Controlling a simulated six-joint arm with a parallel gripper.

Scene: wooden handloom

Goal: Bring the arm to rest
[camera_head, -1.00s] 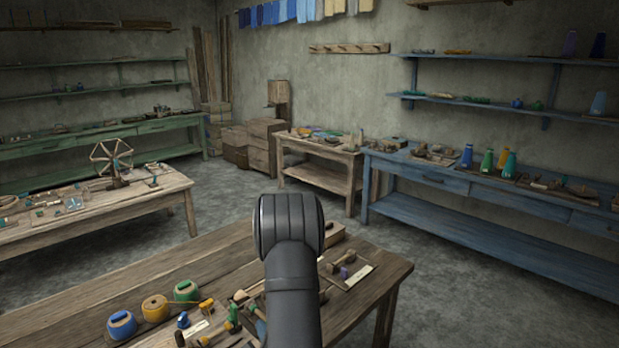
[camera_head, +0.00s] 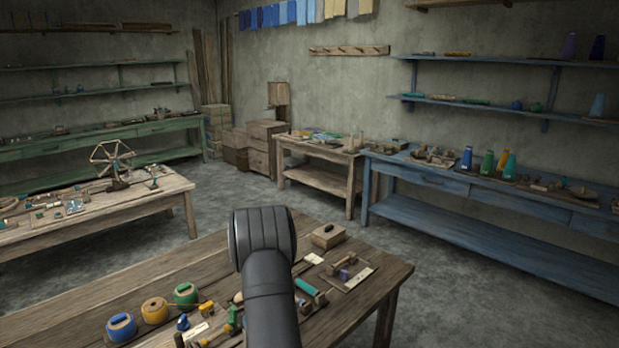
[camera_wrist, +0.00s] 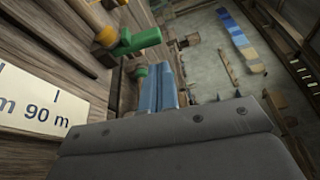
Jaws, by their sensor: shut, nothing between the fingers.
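My arm (camera_head: 268,270) rises from the bottom edge in the head view, in front of the near wooden table (camera_head: 222,258). Its rounded dark joint stands over the table's middle, and my gripper is hidden there. In the wrist view the grey body of my gripper fills the bottom. Two blue fingers of my gripper (camera_wrist: 160,88) stand out beyond it, side by side and shut, with nothing seen between them.
The near table holds a blue spool (camera_head: 121,327), a yellow spool (camera_head: 155,311), a green spool (camera_head: 185,294), a wooden block (camera_head: 328,236) and several small tools. A white label (camera_wrist: 38,105) and a green-ended tool (camera_wrist: 137,41) show in the wrist view.

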